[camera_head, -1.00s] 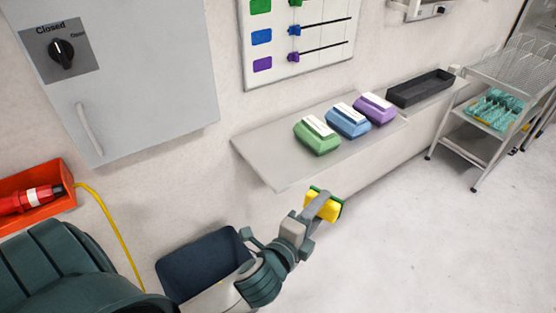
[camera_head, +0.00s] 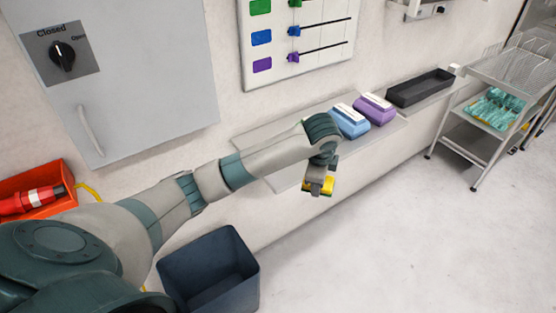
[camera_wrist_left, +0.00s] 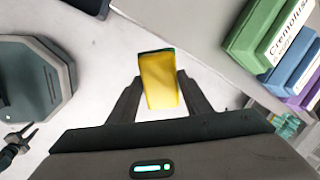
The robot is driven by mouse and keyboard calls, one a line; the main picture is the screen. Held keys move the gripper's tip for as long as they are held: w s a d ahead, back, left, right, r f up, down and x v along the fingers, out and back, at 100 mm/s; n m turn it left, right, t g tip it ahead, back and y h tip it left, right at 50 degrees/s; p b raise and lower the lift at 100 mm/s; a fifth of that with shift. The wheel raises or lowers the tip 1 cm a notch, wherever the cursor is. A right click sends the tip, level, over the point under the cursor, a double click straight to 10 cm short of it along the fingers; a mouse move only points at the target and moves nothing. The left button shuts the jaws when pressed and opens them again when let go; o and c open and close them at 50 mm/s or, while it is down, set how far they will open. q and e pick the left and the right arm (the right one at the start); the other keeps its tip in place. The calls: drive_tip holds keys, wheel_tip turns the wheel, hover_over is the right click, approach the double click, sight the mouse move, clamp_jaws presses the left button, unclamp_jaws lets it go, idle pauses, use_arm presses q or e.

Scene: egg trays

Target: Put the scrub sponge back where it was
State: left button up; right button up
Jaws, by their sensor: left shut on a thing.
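The scrub sponge (camera_head: 327,187) is yellow with a thin green layer. My left gripper (camera_head: 319,183) is shut on it and holds it in front of the shelf's front edge. In the left wrist view the sponge (camera_wrist_left: 161,80) sits between the two dark fingers of the gripper (camera_wrist_left: 161,92), its yellow face towards the camera and a green edge at its far end. My arm covers part of the sponge in the head view.
The shelf (camera_head: 390,135) holds a blue pack (camera_head: 350,122), a purple pack (camera_head: 374,109) and a black tray (camera_head: 420,88). A green pack (camera_wrist_left: 262,35) shows in the wrist view. A dark bin (camera_head: 210,270) stands below. A wire cart (camera_head: 490,110) is at right.

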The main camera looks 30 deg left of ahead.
use_arm(q)
drive_tip(key=s+a+r+n+g+h, duration=0.1)
drive_tip(key=a+r+g, duration=0.2)
drive_tip(key=a+r, duration=0.4)
wheel_tip(320, 180, up, 4)
drive_tip(key=shift+s+f, duration=0.25)
drive_tip(key=shift+s, duration=0.1)
drive_tip(key=shift+a, duration=0.1)
drive_tip(key=w+a+f+p, duration=0.1)
drive_tip(key=w+a+f, duration=0.1)
drive_tip(key=a, duration=0.1)
drive_tip(key=w+a+f, duration=0.2)
drive_tip(key=a, duration=0.1)
drive_tip(key=w+a+f+p, duration=0.1)
drive_tip(key=w+a+f, duration=0.1)
drive_tip(key=a+f, duration=0.1)
drive_tip(key=shift+w+a+p, duration=0.2)
drive_tip(key=shift+a+p, duration=0.15)
drive_tip(key=shift+a, duration=0.05)
